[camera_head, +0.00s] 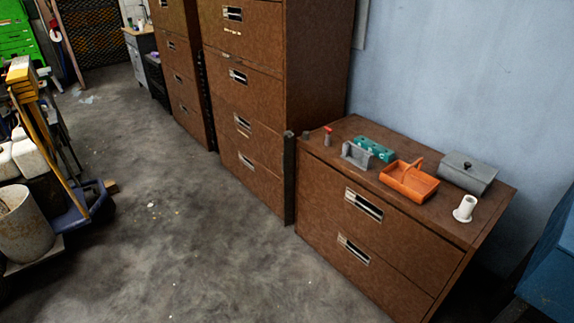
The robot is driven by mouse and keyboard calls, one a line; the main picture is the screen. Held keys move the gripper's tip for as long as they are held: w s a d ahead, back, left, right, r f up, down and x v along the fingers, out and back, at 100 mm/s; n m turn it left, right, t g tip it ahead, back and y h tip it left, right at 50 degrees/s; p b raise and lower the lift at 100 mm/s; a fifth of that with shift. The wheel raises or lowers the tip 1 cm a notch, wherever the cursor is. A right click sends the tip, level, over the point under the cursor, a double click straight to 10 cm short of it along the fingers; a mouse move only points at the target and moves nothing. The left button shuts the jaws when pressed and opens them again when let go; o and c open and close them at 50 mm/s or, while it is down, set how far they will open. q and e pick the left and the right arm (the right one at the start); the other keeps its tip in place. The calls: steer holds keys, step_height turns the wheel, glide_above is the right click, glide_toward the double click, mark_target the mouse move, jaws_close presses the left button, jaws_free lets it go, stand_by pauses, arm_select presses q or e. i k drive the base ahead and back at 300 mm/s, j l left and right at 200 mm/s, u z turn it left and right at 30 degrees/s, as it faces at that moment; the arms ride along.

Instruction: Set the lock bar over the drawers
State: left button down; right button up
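A low brown cabinet (325,203) with two drawers stands against the blue wall at the right. Its upper drawer (363,204) and lower drawer (352,250) look closed. A dark upright bar (289,180), which looks like the lock bar, stands at the cabinet's left front corner, beside the tall cabinet. It reaches from near the floor to about the low cabinet's top. It is not across the drawer fronts. I cannot tell whether it is hinged or loose. Neither of my grippers is in view.
On the low cabinet are an orange basket (409,181), a grey lidded box (467,172), a white spool-like piece (464,209), a teal block (374,149) and a grey tray (356,155). Tall brown cabinets (243,100) stand left. The concrete floor (200,240) in front is clear.

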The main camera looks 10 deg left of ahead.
mark_target(289, 146)
steer(key=i+j+z, duration=0.45)
steer(key=j, duration=0.6)
steer(key=i+j+z, duration=0.45)
steer(key=j, duration=0.75)
steer(key=i+j+z, duration=0.1)
steer(key=j+z, duration=0.35)
steer(key=j, duration=0.8)
steer(key=j+z, duration=0.45)
steer(key=j, duration=0.85)
steer(key=i+j+z, duration=0.15)
steer(key=j, duration=0.3)
steer(key=i+j+z, duration=0.2)
steer(key=j, duration=0.25)
steer(key=j+z, duration=0.15)
steer(key=j, duration=0.35)
steer(key=i+j+z, duration=0.2)
steer(key=j, duration=0.3)
steer(key=k+j+z, duration=0.1)
steer(key=k, duration=0.4)
steer(key=k+j+z, duration=0.1)
steer(key=k, duration=0.4)
steer(key=j, duration=0.1)
